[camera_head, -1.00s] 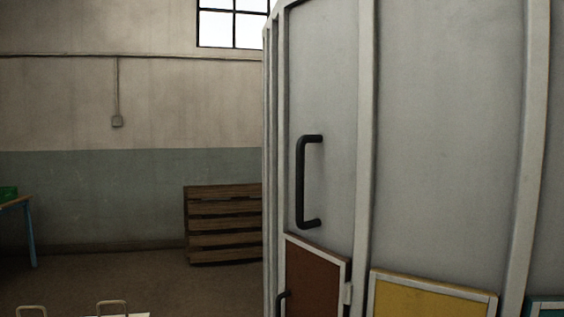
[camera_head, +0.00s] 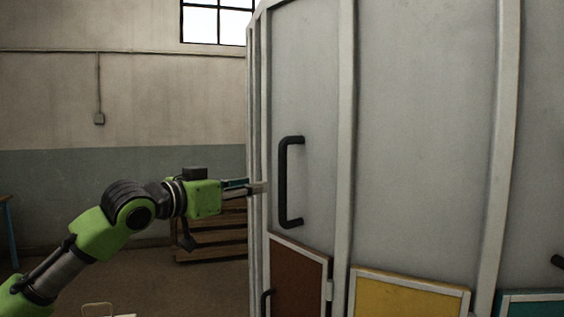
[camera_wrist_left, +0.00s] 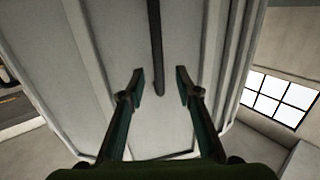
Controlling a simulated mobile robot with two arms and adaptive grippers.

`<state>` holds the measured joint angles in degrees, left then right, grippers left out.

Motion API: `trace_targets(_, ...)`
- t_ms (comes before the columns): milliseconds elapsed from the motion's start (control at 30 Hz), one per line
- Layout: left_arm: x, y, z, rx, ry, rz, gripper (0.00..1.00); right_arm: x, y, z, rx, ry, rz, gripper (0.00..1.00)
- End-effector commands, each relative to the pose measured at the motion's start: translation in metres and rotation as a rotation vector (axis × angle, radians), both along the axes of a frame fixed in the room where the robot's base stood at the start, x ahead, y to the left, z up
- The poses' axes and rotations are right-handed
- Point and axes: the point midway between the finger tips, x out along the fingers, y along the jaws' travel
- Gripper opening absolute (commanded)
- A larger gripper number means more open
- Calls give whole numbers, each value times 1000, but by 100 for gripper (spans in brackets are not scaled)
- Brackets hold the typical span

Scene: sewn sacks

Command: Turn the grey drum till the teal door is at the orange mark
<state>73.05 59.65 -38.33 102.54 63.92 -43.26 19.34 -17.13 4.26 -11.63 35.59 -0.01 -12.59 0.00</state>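The grey drum (camera_head: 425,130) fills the right of the head view, with pale upright ribs. A black bar handle (camera_head: 284,182) is on its left panel. Below it are a brown door (camera_head: 298,275), a yellow door (camera_head: 408,296) and, at the bottom right corner, the teal door (camera_head: 530,305), mostly cut off. My left gripper (camera_head: 262,187) is just left of the handle. In the left wrist view my left gripper (camera_wrist_left: 160,85) is open, its fingers on either side of the lower end of the handle (camera_wrist_left: 157,45), nothing held. I see no orange mark. My right gripper is out of view.
A slatted wooden pallet (camera_head: 212,240) stands against the back wall behind my left arm. A table leg (camera_head: 10,230) shows at the left edge. A small pale thing with a loop handle (camera_head: 98,308) is at the bottom left. Floor between is clear.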

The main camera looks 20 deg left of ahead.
Motion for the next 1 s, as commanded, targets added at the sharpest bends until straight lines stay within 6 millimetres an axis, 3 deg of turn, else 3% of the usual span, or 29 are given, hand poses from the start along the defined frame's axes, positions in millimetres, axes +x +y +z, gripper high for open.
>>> trace_targets(33,-9,3,19,-5,-20,-1,31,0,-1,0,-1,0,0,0)
trace_targets(100,-17,5,32,-14,-32,-5,31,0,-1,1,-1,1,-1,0)
trace_targets(267,-16,3,42,-23,-39,-10,31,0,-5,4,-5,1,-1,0)
trace_targets(800,79,-37,44,-21,-40,-10,31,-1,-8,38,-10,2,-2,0)
trace_targets(1000,101,-45,43,-20,-41,-9,31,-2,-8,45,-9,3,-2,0)
